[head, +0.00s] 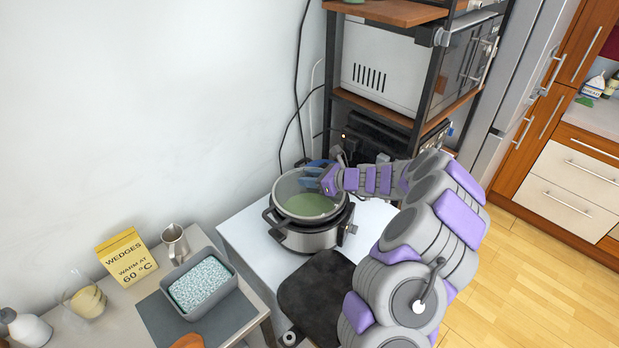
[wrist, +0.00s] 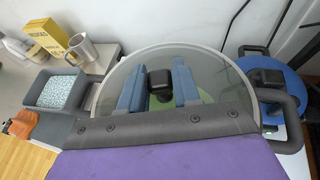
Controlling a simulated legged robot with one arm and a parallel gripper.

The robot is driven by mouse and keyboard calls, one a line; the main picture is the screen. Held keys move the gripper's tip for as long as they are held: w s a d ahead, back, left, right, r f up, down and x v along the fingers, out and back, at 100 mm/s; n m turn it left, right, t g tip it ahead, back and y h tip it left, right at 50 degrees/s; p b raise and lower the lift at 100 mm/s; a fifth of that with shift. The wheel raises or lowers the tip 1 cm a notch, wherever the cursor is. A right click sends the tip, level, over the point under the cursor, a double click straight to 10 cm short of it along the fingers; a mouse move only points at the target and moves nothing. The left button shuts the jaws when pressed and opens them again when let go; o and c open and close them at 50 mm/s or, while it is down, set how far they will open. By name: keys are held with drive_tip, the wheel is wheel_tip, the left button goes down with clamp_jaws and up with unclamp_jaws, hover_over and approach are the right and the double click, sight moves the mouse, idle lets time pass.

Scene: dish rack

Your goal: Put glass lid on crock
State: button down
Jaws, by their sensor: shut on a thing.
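The crock (head: 306,237) is a silver and black slow cooker with green contents, standing on a small white table. The round glass lid (head: 290,187) is over the crock and looks tilted in the head view. I cannot tell whether the lid's rim touches the crock.
A blue round object (wrist: 280,85) is close behind the crock. A shelf rack with a microwave (head: 385,75) stands behind my arm. At left, a table holds a grey tray (head: 205,311), a yellow box (head: 127,257) and a metal pitcher (head: 175,243).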

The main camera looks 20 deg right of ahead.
drive_tip(key=c, duration=0.8)
unclamp_jaws()
drive_tip(key=shift+d, duration=0.25)
drive_tip(key=shift+o, duration=0.3)
drive_tip(key=shift+a, duration=0.15)
drive_tip(key=p+v, duration=0.2)
drive_tip(key=v, duration=1.5)
